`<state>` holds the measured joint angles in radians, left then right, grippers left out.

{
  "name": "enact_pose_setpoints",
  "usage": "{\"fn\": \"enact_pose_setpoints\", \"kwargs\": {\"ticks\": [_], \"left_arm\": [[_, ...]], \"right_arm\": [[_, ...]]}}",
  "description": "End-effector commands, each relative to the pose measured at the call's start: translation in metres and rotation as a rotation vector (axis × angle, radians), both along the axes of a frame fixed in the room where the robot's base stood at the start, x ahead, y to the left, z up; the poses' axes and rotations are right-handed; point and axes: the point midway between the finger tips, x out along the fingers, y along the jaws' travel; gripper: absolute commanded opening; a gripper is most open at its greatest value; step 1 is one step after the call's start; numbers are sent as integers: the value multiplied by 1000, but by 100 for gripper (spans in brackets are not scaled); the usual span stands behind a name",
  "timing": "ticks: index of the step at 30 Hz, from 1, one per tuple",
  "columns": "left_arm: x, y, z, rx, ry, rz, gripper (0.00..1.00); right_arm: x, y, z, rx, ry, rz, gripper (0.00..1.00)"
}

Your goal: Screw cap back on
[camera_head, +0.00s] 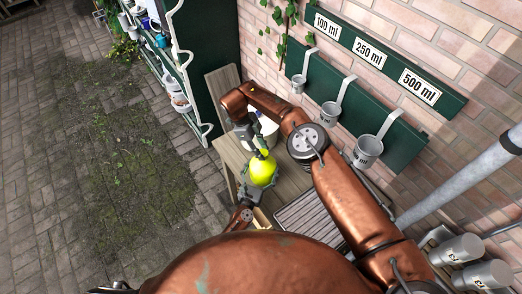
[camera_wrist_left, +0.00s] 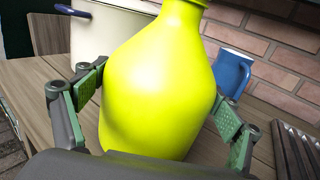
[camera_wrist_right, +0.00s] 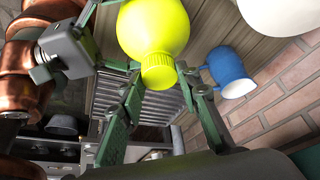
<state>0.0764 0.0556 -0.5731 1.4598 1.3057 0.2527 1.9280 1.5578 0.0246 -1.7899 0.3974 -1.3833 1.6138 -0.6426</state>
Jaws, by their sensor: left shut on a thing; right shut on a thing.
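A bright yellow-green bottle (camera_head: 263,171) stands over the wooden table in the head view. My left gripper (camera_wrist_left: 160,98) is shut around its body, one green-padded finger on each side. In the right wrist view the bottle (camera_wrist_right: 153,25) shows from above with a ribbed yellow cap (camera_wrist_right: 158,72) at its neck. My right gripper (camera_wrist_right: 161,82) is shut on the cap, a finger on each side. The cap appears in line with the neck; how far it is threaded cannot be told. The bottle's neck top is cut off in the left wrist view.
A blue mug (camera_wrist_right: 229,72) and a pale pot (camera_wrist_left: 112,28) stand close to the bottle. A slatted grey rack (camera_head: 312,217) lies beside it on the table. Metal measures, such as the large one (camera_head: 367,151), hang on the brick wall behind.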

Motion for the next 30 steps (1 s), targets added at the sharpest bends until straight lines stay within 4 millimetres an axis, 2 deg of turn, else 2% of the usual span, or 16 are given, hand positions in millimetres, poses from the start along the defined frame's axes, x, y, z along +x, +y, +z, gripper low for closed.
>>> {"fn": "enact_pose_setpoints", "kwargs": {"ticks": [4,5,12,21,30], "left_arm": [[1,1,-1,-2,2,2,18],[1,1,-1,-2,2,2,18],[1,1,-1,-2,2,3,18],[0,2,0,-1,1,3,18],[1,2,0,0,0,3,18]], "right_arm": [[-2,0,0,-1,6,2,21],[-2,0,0,-1,6,2,31],[-1,0,0,-1,4,4,48],[0,0,2,-1,1,5,48],[0,0,38,0,1,5,48]]}}
